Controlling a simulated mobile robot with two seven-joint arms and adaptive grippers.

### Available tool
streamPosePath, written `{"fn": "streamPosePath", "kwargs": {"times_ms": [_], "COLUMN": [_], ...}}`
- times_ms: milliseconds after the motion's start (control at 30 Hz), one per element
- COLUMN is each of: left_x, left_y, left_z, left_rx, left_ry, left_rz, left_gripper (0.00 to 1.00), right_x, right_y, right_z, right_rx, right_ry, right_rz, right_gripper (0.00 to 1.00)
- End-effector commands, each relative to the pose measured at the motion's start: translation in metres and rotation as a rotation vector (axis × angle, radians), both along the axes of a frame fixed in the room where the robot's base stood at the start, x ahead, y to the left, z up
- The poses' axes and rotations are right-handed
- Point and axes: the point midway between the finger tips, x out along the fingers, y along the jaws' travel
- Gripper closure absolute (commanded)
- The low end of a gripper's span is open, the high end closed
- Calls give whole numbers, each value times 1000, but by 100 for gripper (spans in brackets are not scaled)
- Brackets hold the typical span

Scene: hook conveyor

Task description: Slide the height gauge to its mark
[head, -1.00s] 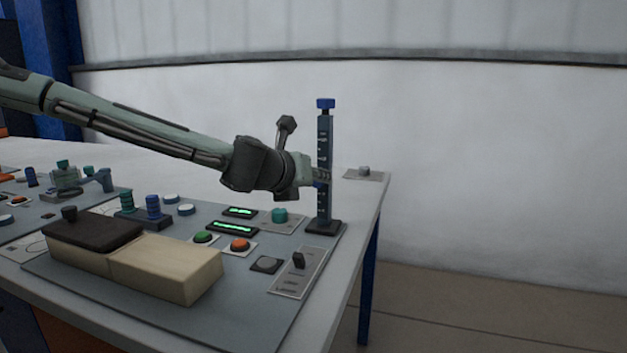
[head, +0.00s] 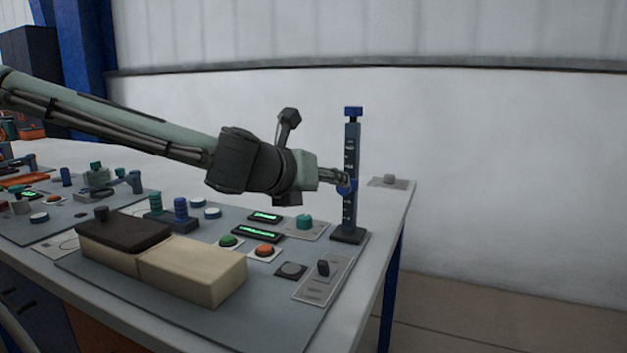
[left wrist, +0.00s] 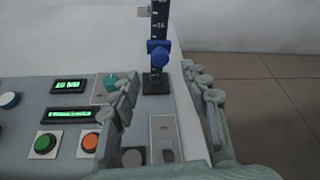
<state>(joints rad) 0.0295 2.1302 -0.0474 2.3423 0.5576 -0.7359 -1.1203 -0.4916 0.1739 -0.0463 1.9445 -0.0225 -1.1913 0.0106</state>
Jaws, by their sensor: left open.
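The height gauge (head: 352,150) is a dark upright column with white scale marks and a blue cap, standing on a dark base at the panel's right end. Its blue slider (head: 348,188) sits a little below mid-column. In the left wrist view the slider (left wrist: 158,50) shows its rounded knob, and the column's top is cut off. My left gripper (head: 343,181) is just left of the column at slider height. In the left wrist view my left gripper (left wrist: 159,74) is open, with the slider seen in the gap beyond its fingertips. My right gripper is not in view.
Two green displays (head: 258,233), a teal knob (head: 304,221), green and orange buttons (head: 264,251) and a black switch (head: 323,268) lie left and in front of the gauge. A beige box (head: 192,270) stands front left. The table edge is close right of the gauge.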

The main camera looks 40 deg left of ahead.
Motion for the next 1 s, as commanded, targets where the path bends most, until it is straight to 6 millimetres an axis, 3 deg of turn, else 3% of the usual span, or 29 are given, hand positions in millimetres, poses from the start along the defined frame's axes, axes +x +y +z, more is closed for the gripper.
{"fn": "streamPosePath", "kwargs": {"times_ms": [333, 1000], "left_x": [-35, -38], "left_y": [-4, -5], "left_z": [14, 15], "left_rx": [2, 0], "left_ry": [0, 0], "left_rz": [0, 1], "left_gripper": [54, 54], "right_x": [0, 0], "right_y": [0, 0], "right_z": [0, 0], "right_rx": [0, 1], "right_ry": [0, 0], "right_rz": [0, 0], "right_gripper": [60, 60]}}
